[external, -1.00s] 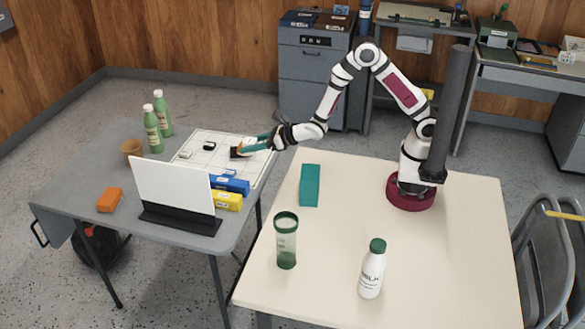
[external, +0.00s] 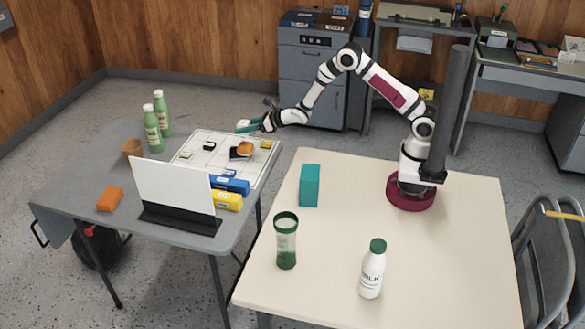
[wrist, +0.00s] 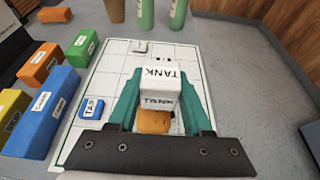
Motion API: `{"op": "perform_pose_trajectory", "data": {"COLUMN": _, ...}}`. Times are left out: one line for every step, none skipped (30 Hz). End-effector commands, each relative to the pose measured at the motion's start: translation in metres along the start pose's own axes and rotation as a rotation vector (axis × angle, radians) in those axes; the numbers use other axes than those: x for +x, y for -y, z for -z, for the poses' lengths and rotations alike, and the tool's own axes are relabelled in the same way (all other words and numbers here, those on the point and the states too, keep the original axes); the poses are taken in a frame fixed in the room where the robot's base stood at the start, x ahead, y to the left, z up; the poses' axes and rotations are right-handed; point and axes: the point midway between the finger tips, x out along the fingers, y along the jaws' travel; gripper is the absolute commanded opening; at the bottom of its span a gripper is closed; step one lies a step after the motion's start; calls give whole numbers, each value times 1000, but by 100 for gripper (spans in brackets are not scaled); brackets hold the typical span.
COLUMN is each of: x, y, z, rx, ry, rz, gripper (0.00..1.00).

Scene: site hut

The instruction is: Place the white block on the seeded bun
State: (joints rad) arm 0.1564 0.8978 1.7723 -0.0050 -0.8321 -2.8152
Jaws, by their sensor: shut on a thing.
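The white block (wrist: 160,87), printed TANK on two faces, is between the teal fingers of my gripper (wrist: 162,100) in the wrist view. In the external view my gripper (external: 243,125) is up over the white gridded board, and the block is too small to make out clearly. The seeded bun (external: 243,149) is an orange-brown mound on the board, below and apart from my gripper. In the wrist view the bun (wrist: 154,122) shows partly behind the block; its seeds are too small to tell.
The gridded board (external: 222,163) lies on the grey table with several small pieces. Blue (external: 230,184) and yellow (external: 227,201) blocks and a white upright panel (external: 174,186) stand in front. Green bottles (external: 152,130) and a brown cup (external: 132,147) are at the left.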

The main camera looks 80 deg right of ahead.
Motion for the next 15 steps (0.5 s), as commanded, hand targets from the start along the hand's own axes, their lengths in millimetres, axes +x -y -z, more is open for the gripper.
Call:
{"op": "perform_pose_trajectory", "data": {"x": 4, "y": -3, "z": 6, "rx": 0, "ry": -2, "rz": -1, "gripper": 0}}
{"op": "perform_pose_trajectory", "data": {"x": 7, "y": -3, "z": 12, "rx": 1, "ry": -3, "rz": -1, "gripper": 0}}
{"op": "perform_pose_trajectory", "data": {"x": 10, "y": -3, "z": 21, "rx": 1, "ry": -4, "rz": -1, "gripper": 0}}
{"op": "perform_pose_trajectory", "data": {"x": 13, "y": -3, "z": 26, "rx": 0, "ry": -4, "rz": -1, "gripper": 0}}
{"op": "perform_pose_trajectory", "data": {"x": 15, "y": -3, "z": 30, "rx": 0, "ry": -2, "rz": -1, "gripper": 0}}
{"op": "perform_pose_trajectory", "data": {"x": 16, "y": -3, "z": 35, "rx": 0, "ry": -2, "rz": 0, "gripper": 0}}
{"op": "perform_pose_trajectory", "data": {"x": 17, "y": -3, "z": 37, "rx": 0, "ry": -1, "rz": 0, "gripper": 0}}
{"op": "perform_pose_trajectory", "data": {"x": 18, "y": -3, "z": 38, "rx": 0, "ry": 0, "rz": 0, "gripper": 0}}
{"op": "perform_pose_trajectory", "data": {"x": 18, "y": -3, "z": 38, "rx": 0, "ry": 1, "rz": 0, "gripper": 0}}
{"op": "perform_pose_trajectory", "data": {"x": 18, "y": -3, "z": 38, "rx": 0, "ry": 1, "rz": 0, "gripper": 0}}
{"op": "perform_pose_trajectory", "data": {"x": 18, "y": -3, "z": 38, "rx": 0, "ry": 1, "rz": 0, "gripper": 0}}
{"op": "perform_pose_trajectory", "data": {"x": 18, "y": -3, "z": 38, "rx": 0, "ry": 1, "rz": 0, "gripper": 0}}
{"op": "perform_pose_trajectory", "data": {"x": 18, "y": -3, "z": 38, "rx": 0, "ry": 1, "rz": 0, "gripper": 0}}
{"op": "perform_pose_trajectory", "data": {"x": 18, "y": -3, "z": 38, "rx": 0, "ry": 1, "rz": 0, "gripper": 0}}
{"op": "perform_pose_trajectory", "data": {"x": 18, "y": -3, "z": 38, "rx": 0, "ry": 1, "rz": 0, "gripper": 0}}
